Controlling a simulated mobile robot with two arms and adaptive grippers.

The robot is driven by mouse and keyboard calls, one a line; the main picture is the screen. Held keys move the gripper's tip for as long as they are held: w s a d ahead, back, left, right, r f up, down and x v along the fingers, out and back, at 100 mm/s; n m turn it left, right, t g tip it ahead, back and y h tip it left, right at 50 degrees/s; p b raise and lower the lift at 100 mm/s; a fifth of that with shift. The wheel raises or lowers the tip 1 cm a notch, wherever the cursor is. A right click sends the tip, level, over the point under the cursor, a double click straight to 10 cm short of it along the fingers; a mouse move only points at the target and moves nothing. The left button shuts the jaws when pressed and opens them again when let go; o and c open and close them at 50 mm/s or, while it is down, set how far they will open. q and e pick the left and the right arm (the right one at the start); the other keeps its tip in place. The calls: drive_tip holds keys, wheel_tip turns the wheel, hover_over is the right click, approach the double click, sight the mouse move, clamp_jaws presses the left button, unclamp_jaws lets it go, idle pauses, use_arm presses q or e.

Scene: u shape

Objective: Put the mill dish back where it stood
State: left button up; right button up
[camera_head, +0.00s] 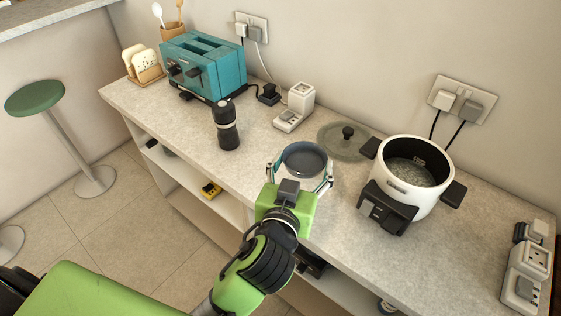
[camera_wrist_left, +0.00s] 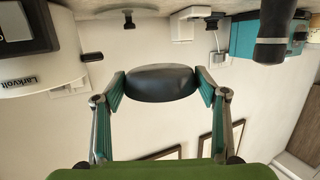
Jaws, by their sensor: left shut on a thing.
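The mill dish is a small dark grey round dish (camera_head: 304,160), seen near the front of the counter in the head view. My left gripper (camera_head: 302,172) is shut on it, one finger on each side. In the upside-down left wrist view the dish (camera_wrist_left: 160,82) sits between the two teal-padded fingertips (camera_wrist_left: 160,84), against the wall, and looks raised clear of the counter. The black pepper mill (camera_head: 226,125) stands upright on the counter to the left of the dish; it also shows in the wrist view (camera_wrist_left: 274,32). My right gripper is not in view.
A white cooker (camera_head: 414,178) stands right of the dish, and a glass lid (camera_head: 345,141) lies behind it. A white socket block (camera_head: 295,107) and a teal toaster (camera_head: 203,66) stand farther left. The counter (camera_head: 262,150) is bare between mill and dish.

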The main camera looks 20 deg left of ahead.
sight(293, 155)
use_arm(q)
drive_tip(key=w+a, duration=0.1)
drive_tip(key=w+a+f, duration=0.1)
drive_tip(key=w+a+p, duration=0.1)
drive_tip(key=shift+w+f, duration=0.35)
drive_tip(key=shift+w, duration=0.05)
drive_tip(key=w+a+f, duration=0.2)
drive_tip(key=f, duration=0.1)
drive_tip(key=w+a+f, duration=0.1)
drive_tip(key=f, duration=0.1)
drive_tip(key=shift+w+f, duration=0.25)
drive_tip(key=shift+w, duration=0.1)
drive_tip(key=shift+w+a+f, duration=0.25)
drive_tip(key=shift+w+f, duration=0.05)
drive_tip(key=shift+f, duration=0.15)
wheel_tip(293, 155, down, 2)
drive_tip(key=shift+a+f+p, duration=0.1)
drive_tip(key=shift+f+p, duration=0.15)
drive_tip(key=shift+p, duration=0.15)
drive_tip(key=shift+f, duration=0.4)
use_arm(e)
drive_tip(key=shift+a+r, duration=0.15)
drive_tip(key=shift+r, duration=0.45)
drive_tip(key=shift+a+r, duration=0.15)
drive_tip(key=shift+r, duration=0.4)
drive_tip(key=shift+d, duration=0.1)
